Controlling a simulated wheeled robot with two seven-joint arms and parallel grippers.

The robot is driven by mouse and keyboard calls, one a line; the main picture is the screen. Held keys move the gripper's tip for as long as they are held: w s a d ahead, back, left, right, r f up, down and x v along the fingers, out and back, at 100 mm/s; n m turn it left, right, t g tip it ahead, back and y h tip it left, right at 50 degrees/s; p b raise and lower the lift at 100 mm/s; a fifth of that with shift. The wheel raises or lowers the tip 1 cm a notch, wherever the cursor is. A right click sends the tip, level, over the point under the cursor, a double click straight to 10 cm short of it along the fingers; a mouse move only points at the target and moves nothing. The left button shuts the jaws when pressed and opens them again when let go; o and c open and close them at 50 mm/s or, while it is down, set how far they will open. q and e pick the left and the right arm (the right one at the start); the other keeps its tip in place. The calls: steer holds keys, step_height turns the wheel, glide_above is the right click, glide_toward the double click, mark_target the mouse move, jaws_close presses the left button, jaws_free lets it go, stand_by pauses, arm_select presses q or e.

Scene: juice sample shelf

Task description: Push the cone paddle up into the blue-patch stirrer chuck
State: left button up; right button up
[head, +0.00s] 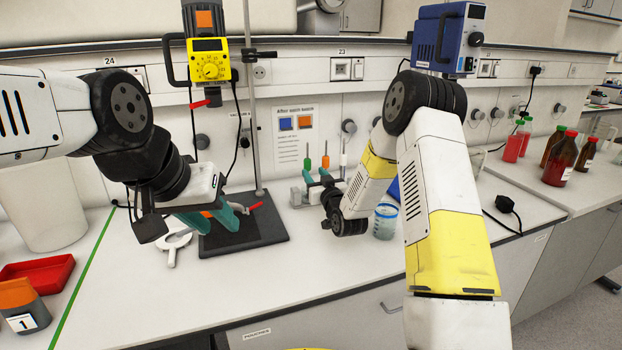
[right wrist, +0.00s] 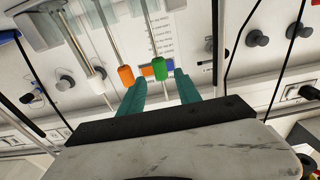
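Several upright shafts stand in a grey rack (head: 298,196), with a green sleeve (head: 307,163), an orange sleeve (head: 325,162) and a white one. The right wrist view also shows the green sleeve (right wrist: 160,65) and the orange sleeve (right wrist: 126,75). I cannot tell which shaft is the cone paddle. My right gripper (right wrist: 160,88) is open near these shafts, with the green sleeve between its fingertips in that view. My left gripper (head: 215,222) looks open above a black stand plate (head: 255,230). A blue stirrer (head: 440,40) hangs at upper right; its chuck is hidden.
A yellow stirrer (head: 210,60) with an orange patch is on the stand rod at left. A beaker (head: 386,222) stands beside my right forearm. Bottles (head: 560,158) stand far right. The front bench is clear.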

mark_target(309, 166)
steer(key=x, duration=0.7)
steer(key=shift+w, duration=0.15)
jaws_close()
steer(key=shift+r, duration=0.1)
